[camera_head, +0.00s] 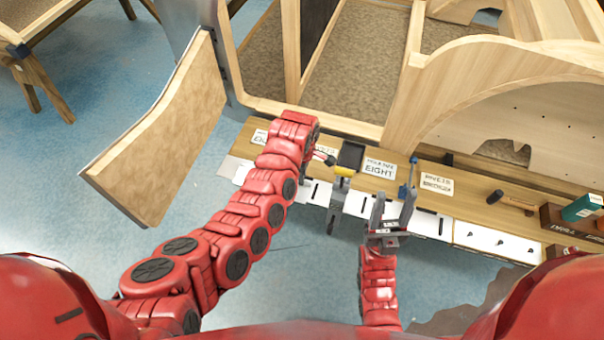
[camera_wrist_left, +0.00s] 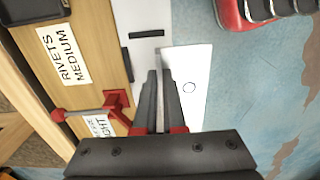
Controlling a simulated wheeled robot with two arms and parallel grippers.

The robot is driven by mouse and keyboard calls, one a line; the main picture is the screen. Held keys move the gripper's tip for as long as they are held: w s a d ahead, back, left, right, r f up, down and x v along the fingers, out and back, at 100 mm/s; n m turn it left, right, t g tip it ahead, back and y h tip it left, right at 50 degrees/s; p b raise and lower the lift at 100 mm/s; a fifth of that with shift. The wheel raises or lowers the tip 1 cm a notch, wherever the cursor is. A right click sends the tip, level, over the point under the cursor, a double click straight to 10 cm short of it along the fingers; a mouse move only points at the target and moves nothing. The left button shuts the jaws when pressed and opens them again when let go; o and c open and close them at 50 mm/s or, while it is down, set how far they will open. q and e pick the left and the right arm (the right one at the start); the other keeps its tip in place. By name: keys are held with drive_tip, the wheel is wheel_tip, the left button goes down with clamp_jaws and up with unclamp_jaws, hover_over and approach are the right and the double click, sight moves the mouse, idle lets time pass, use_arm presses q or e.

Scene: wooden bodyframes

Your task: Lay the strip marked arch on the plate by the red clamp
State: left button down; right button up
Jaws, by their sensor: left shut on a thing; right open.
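My left gripper (camera_head: 335,208) is over the bench's front edge; in the left wrist view its dark fingers (camera_wrist_left: 160,98) are close together. A thin pale strip with a small round mark (camera_wrist_left: 195,75) appears pinched between them; no lettering is readable on it. The pale plate (camera_wrist_left: 148,55) with black slots lies beneath and beside the fingers; it also shows in the head view (camera_head: 355,203). The red clamp (camera_wrist_left: 85,114) stands on the wooden edge left of the fingers, apart from them. My right gripper (camera_head: 390,215) is open and empty by the front edge, right of my left one.
A hammer (camera_head: 511,203) and a teal box (camera_head: 581,207) are farther right. The large wooden bodyframe (camera_head: 490,75) rises behind.

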use_arm(q)
wheel_tip(320, 180, down, 5)
drive_tip(key=b, duration=0.3)
drive_tip(key=shift+w+f, duration=0.1)
drive_tip(key=shift+f, duration=0.1)
drive_tip(key=w+b, duration=0.2)
drive_tip(key=b, duration=0.2)
drive_tip(key=w+d+b, duration=0.1)
drive_tip(key=b, duration=0.4)
drive_tip(key=shift+w+d, duration=0.1)
drive_tip(key=shift+w, duration=0.25)
drive_tip(key=shift+w+d+b, duration=0.1)
drive_tip(key=shift+w+b, duration=0.15)
drive_tip(key=shift+b, duration=0.7)
drive_tip(key=shift+w+r+b, duration=0.2)
drive_tip(key=shift+r+b, duration=0.05)
drive_tip(key=shift+b, duration=0.25)
drive_tip(key=shift+d, duration=0.1)
drive_tip(key=shift+s, duration=0.1)
drive_tip(key=shift+f+b, duration=0.55)
drive_tip(key=shift+f, duration=0.05)
